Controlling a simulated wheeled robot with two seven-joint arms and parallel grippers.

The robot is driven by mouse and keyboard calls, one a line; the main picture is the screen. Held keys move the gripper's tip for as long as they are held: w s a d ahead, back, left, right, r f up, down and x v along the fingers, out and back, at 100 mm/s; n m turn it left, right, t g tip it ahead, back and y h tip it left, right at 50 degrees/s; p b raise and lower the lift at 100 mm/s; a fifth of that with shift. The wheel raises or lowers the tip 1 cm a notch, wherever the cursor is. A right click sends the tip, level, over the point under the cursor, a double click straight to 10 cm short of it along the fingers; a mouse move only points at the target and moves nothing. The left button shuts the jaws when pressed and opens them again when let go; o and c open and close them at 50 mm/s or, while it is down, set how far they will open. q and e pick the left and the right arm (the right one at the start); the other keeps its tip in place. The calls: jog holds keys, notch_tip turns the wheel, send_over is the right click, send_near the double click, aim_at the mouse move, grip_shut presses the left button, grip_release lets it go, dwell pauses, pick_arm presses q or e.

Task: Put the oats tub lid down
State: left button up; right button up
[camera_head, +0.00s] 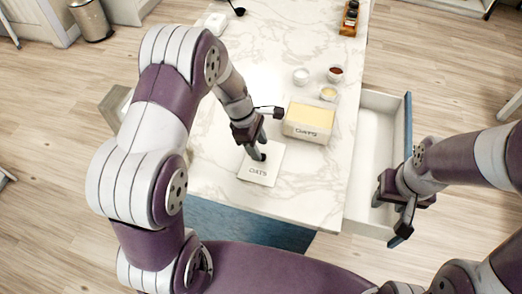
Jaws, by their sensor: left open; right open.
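The white oats tub lid (259,174), marked OATS, lies on the marble counter near its front edge. The oats tub (308,124) stands uncovered behind and to the right of it, with pale yellow contents showing. My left gripper (261,150) is open at the lid's far edge, pointing down; a fingertip overlaps the lid, and I cannot tell whether it touches. My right gripper (393,218) is open and empty beside the open drawer, away from the lid and tub.
The white drawer (371,170) stands pulled out right of the marble counter (225,182) and looks empty. Small bowls (335,74) stand behind the tub. A wooden rack with dark jars (349,18) is at the far end. The counter left of the lid is clear.

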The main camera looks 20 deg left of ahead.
pick_arm(q)
jog(key=v, duration=0.9)
jog(key=s+a+r+m+t+y, duration=0.1)
jog(key=s+r+m+y, duration=0.1)
jog(key=s+m, duration=1.2)
jog(key=m+y, duration=0.1)
jog(key=m, duration=0.2)
jog(key=shift+a+r+m+t, duration=0.3)
jog(key=shift+a+r+m, duration=0.05)
jog(key=shift+m, duration=0.05)
